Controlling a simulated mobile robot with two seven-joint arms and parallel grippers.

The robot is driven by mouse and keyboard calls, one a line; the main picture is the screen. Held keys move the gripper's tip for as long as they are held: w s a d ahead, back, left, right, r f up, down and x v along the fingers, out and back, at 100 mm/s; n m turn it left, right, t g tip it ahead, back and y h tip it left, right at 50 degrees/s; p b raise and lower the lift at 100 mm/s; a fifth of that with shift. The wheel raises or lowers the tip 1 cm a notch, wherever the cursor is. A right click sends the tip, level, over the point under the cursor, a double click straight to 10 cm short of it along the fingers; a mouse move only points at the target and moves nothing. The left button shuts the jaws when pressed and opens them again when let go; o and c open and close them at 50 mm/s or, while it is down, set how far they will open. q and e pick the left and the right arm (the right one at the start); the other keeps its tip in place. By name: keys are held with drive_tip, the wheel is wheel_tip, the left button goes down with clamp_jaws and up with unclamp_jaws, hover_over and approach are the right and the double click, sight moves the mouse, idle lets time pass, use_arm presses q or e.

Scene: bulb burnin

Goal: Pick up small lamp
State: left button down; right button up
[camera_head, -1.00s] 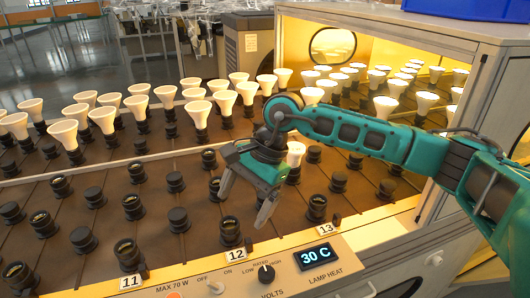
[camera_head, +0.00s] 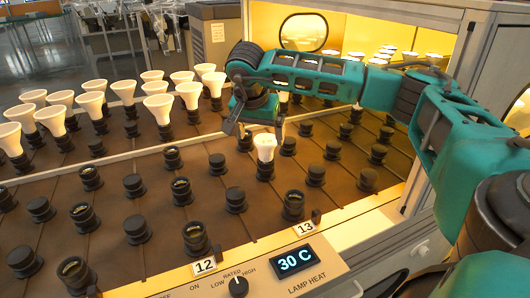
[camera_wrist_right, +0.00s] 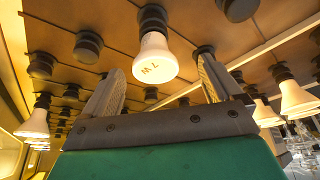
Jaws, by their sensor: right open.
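A small white lamp (camera_head: 265,152) stands in a black socket on the brown sloped board, in front of the open lit chamber. In the right wrist view the same small lamp (camera_wrist_right: 156,58) shows a "7W" mark and appears between the two fingers. My right gripper (camera_head: 256,128) is open and empty, close behind and above the lamp in the head view. In the right wrist view my right gripper (camera_wrist_right: 161,66) has its fingers spread on either side of the lamp, not visibly touching it. My left gripper is not in view.
Larger white lamps (camera_head: 158,102) stand in rows behind and to the left. Empty black sockets (camera_head: 137,228) fill the near board. A front panel (camera_head: 300,285) carries a knob and a "30 C" display. The lit chamber (camera_head: 375,25) at right holds more lamps.

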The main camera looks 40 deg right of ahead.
sight(265, 139)
drive_tip(key=b+x, duration=0.1)
drive_tip(key=x, duration=0.2)
drive_tip(key=b+x, duration=0.1)
drive_tip(key=x, duration=0.2)
drive_tip(key=shift+s+d, duration=0.15)
drive_tip(key=shift+d, duration=0.3)
drive_tip(key=shift+r, duration=0.15)
drive_tip(key=c, duration=1.1)
drive_tip(key=shift+r, duration=0.1)
